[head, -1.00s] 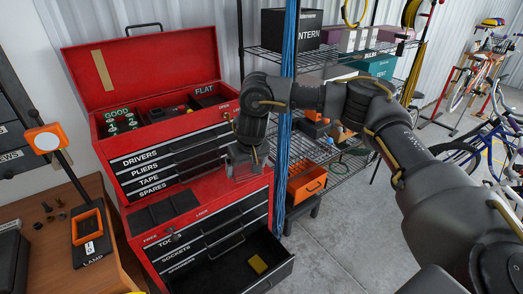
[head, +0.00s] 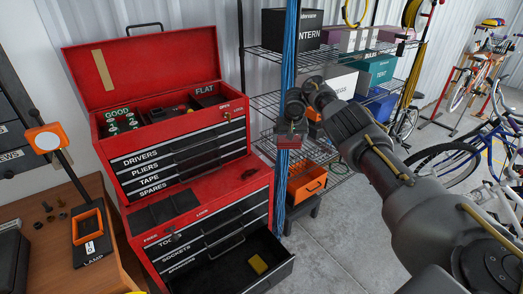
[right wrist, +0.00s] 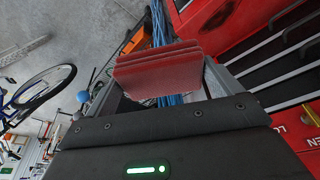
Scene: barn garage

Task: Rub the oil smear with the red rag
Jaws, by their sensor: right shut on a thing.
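My right gripper (head: 291,140) is in front of the blue cable bundle, to the right of the red tool chest. It is shut on the red rag, which shows in the right wrist view (right wrist: 160,72) as a folded stack of thin red layers between the fingers. The rag is held in the air. My left gripper is not in view.
The red tool chest (head: 188,142) stands with its lid up. Its bottom drawer (head: 230,270) is pulled out with a yellow thing inside. Blue cables (head: 289,60) hang beside a wire shelf with boxes and an orange bin (head: 306,183). A wooden bench (head: 75,190) is at left.

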